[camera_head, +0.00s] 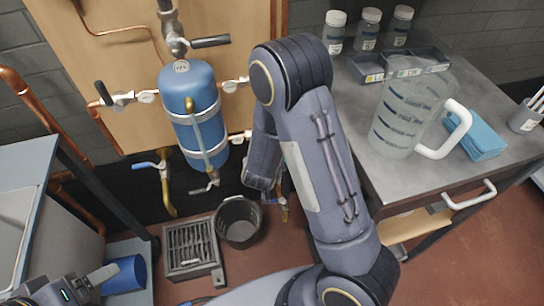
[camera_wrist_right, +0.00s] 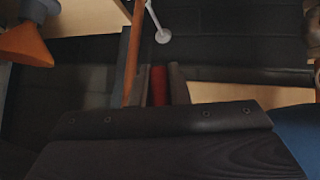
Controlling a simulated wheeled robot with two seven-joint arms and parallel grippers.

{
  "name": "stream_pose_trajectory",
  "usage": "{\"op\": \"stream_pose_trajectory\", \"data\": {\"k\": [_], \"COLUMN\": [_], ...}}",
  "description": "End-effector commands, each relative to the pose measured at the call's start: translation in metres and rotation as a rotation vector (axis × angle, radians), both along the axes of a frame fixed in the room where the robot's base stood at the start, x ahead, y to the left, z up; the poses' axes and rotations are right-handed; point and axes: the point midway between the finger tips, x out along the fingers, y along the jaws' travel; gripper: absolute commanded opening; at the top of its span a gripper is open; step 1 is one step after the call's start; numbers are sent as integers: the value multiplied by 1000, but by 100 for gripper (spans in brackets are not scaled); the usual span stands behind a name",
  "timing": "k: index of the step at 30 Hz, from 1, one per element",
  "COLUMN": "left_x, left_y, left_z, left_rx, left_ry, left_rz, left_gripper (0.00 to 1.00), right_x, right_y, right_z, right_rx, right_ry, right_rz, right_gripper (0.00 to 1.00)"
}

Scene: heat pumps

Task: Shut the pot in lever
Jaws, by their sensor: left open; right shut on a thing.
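The blue pot (camera_head: 188,115) is a blue tank strapped upright to a wooden board, with valves and pipes around it. A black-handled lever (camera_head: 210,41) is at its top and another black handle (camera_head: 104,93) is at its left. A blue lever (camera_head: 145,164) is at lower left. I cannot tell which is the pot in lever. In the right wrist view my right gripper (camera_wrist_right: 160,86) is shut on a red lever handle (camera_wrist_right: 159,85). My right arm hides that gripper's fingertips in the head view. My left gripper (camera_head: 88,284) is at the bottom left, open and away from the levers.
A black bucket (camera_head: 238,222) and a floor grate (camera_head: 192,248) are below the pot. A metal bench (camera_head: 350,120) at right bears a clear jug (camera_head: 400,125), jars (camera_head: 368,30) and a blue cloth (camera_head: 482,135). A grey counter (camera_head: 20,160) is at left.

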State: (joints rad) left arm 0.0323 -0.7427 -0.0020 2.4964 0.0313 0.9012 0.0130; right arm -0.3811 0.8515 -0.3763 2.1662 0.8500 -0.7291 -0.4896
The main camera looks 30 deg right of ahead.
Motion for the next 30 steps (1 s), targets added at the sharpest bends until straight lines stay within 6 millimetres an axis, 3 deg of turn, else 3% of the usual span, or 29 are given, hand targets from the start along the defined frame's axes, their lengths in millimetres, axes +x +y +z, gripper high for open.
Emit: {"op": "stream_pose_trajectory", "data": {"k": [10,27,28,30], "left_x": [0,0,0,0], "left_y": [0,0,0,0], "left_z": [-12,-14,-14,-14], "left_rx": [0,0,0,0], "left_ry": [0,0,0,0], "left_rz": [0,0,0,0], "left_gripper": [76,76,76,76], "right_x": [-1,0,0,0], "right_y": [13,16,16,16], "right_z": [-5,-4,-4,-4], "right_rx": [153,185,185,185], "right_ry": [-20,-25,-25,-26], "right_rz": [2,4,4,4], "right_gripper": [0,0,17,26]}}
